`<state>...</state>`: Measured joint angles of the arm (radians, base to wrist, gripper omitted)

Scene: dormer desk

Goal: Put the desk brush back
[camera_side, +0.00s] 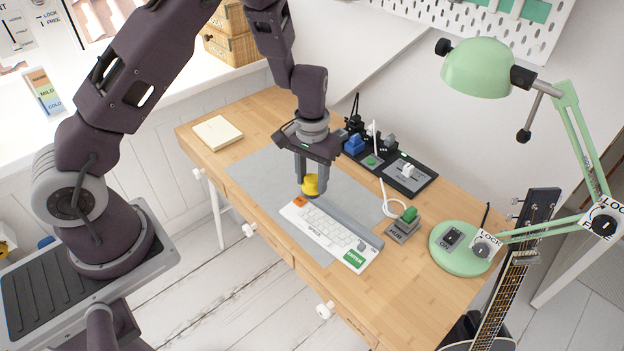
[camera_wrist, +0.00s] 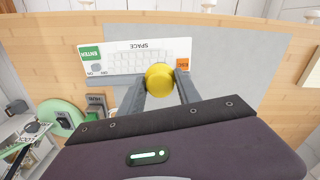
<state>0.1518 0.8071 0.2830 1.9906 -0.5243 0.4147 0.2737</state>
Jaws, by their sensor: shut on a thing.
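My gripper (camera_side: 312,190) is shut on a yellow rounded piece (camera_side: 311,184), which I take to be the desk brush's handle. It hangs just above the grey mat, close to the orange-key end of the white keyboard (camera_side: 322,232). In the wrist view my gripper (camera_wrist: 161,92) has a finger on each side of the yellow knob (camera_wrist: 159,78), which overlaps the keyboard's edge. The brush's underside and any bristles are hidden, so I cannot tell whether it touches anything. A black tray (camera_side: 424,184) with several small items stands at the back of the desk.
The grey mat (camera_side: 262,180) is clear left of my gripper. A cream notebook (camera_side: 218,133) lies at the far left. A hub (camera_side: 403,229) with a green plug and white cable sits right of the keyboard. The green lamp (camera_side: 462,248) and a guitar (camera_side: 505,290) are at the right.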

